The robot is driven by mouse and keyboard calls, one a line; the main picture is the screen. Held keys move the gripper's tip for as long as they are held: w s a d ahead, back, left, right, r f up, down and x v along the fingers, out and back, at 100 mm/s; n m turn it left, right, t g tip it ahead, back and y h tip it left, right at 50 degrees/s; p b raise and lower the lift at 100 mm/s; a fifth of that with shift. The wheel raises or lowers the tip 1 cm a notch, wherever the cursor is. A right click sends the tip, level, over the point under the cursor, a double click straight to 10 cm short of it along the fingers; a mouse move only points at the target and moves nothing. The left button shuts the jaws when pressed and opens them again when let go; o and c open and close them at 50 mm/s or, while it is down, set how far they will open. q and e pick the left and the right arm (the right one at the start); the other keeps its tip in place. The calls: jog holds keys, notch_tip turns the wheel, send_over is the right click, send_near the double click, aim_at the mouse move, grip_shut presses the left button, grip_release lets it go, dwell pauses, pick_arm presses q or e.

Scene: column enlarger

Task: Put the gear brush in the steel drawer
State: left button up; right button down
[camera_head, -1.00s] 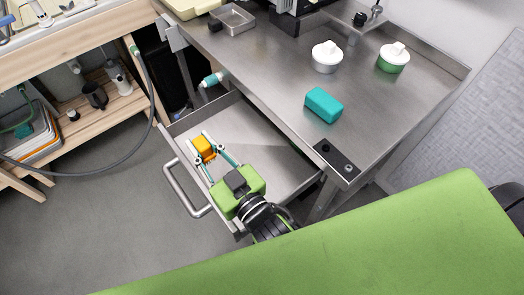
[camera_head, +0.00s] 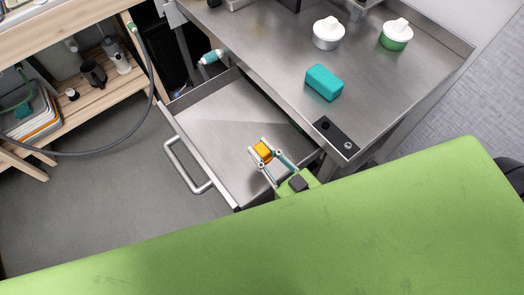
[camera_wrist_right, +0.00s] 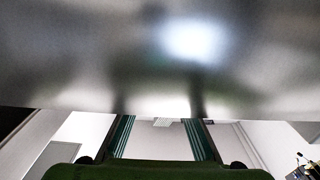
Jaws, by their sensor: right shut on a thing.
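The steel drawer (camera_head: 212,122) is pulled open below the steel bench, and its floor looks bare. My right gripper (camera_head: 264,149) is shut on an orange block, which I take to be the gear brush (camera_head: 263,153). It holds the brush over the drawer's front right part in the head view. I cannot tell how high it is above the drawer floor. In the right wrist view, the gripper's fingers (camera_wrist_right: 162,137) point at a blurred grey metal surface, and the brush is not clear there. My left gripper is not in view.
On the steel bench (camera_head: 270,45) are a teal block (camera_head: 324,82), a white lidded pot (camera_head: 328,35) and a green-and-white lidded pot (camera_head: 396,36). The drawer handle (camera_head: 186,167) sticks out at the lower left. A wooden shelf (camera_head: 100,95) stands at the left.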

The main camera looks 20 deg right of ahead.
jog(key=shift+f, duration=0.35)
jog(key=shift+f, duration=0.15)
